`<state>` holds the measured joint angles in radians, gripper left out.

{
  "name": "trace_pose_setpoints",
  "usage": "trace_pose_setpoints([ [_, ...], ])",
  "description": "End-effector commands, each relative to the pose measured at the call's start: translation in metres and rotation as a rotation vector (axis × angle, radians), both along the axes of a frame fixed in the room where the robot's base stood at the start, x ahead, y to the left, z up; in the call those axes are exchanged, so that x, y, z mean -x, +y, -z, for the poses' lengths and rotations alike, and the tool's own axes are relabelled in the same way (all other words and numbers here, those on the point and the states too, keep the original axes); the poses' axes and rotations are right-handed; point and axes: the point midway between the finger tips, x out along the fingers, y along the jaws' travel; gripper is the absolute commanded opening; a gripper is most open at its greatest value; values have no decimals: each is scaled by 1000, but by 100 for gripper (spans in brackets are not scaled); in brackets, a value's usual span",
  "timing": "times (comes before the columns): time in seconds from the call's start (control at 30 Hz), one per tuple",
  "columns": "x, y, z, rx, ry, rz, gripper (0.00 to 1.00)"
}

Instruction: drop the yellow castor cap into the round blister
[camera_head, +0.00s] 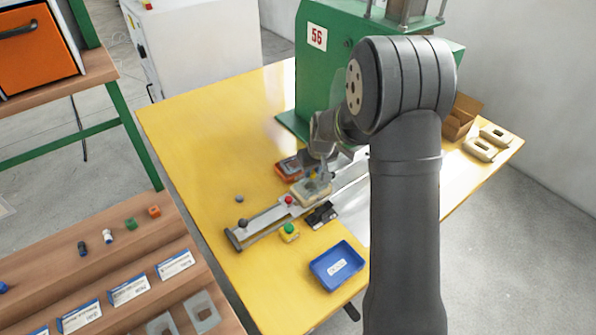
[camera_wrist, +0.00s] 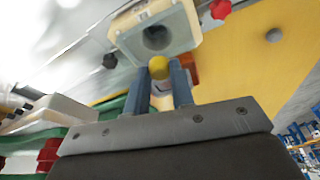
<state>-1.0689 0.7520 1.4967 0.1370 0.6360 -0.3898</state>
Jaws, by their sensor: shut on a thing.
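The yellow castor cap (camera_wrist: 160,66) is between the tips of my gripper (camera_wrist: 161,80) in the wrist view, and the gripper is shut on it. The cap shows as a small yellow spot (camera_head: 314,176) in the head view, at my gripper (camera_head: 318,171). The round blister (camera_wrist: 155,37) is a dark round hollow in a clear sheet on a cream block (camera_wrist: 186,15). In the wrist view the cap appears just beside the blister, apart from its middle. The cream block (camera_head: 313,193) sits on the metal rail in the head view, under my gripper. The gap between cap and blister is hard to judge.
A red knob (camera_head: 289,200) stands beside the block. An orange-and-grey device (camera_head: 289,167) is behind. The green press (camera_head: 327,78) rises at the back.

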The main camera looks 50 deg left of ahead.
Motion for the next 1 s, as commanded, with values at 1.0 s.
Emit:
trace_pose_setpoints([
  [1.0,0,0,44,0,0,0,1],
])
